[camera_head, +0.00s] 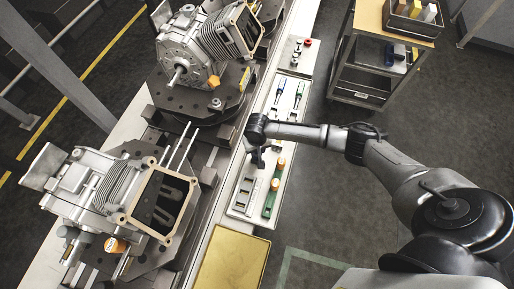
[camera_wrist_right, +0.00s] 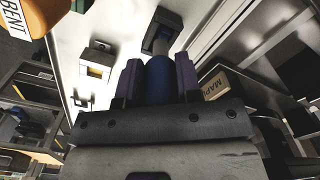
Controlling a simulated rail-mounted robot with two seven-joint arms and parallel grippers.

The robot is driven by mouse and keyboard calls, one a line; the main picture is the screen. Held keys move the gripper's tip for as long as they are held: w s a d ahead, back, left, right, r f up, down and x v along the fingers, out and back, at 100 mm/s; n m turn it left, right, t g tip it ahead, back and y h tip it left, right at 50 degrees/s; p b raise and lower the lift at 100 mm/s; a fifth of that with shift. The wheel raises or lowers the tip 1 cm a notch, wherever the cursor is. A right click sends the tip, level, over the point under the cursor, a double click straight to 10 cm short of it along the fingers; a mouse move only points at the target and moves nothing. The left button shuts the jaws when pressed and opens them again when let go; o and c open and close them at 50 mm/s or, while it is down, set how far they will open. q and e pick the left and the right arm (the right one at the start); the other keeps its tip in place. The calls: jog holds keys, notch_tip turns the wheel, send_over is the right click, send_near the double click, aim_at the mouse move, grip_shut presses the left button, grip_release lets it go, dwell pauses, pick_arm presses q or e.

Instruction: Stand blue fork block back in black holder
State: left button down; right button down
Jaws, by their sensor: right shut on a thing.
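My right gripper (camera_head: 257,160) is over the white tool panel (camera_head: 243,205) beside the conveyor. In the right wrist view my right gripper (camera_wrist_right: 158,78) is shut on a blue piece, apparently the blue fork block (camera_wrist_right: 158,82), between its two dark fingers. A black holder (camera_wrist_right: 152,44) with an opening is on the white panel just beyond the fingertips. I cannot tell whether the blue piece touches the holder. In the head view the gripper hides the blue piece. My left gripper is not in view.
Blue-handled tools (camera_head: 280,90) lie farther up. Two grey engine housings stand on the conveyor at left. A brass-coloured tray (camera_head: 232,262) is at the bottom. A cart (camera_head: 375,65) stands upper right.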

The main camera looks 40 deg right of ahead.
jog(key=shift+f, duration=0.25)
jog(key=c, duration=0.7)
grip_release()
notch_tip(320, 180, up, 12)
jog(key=shift+f+p, duration=0.1)
jog(key=shift+p, duration=0.85)
jog(key=shift+r, duration=1.05)
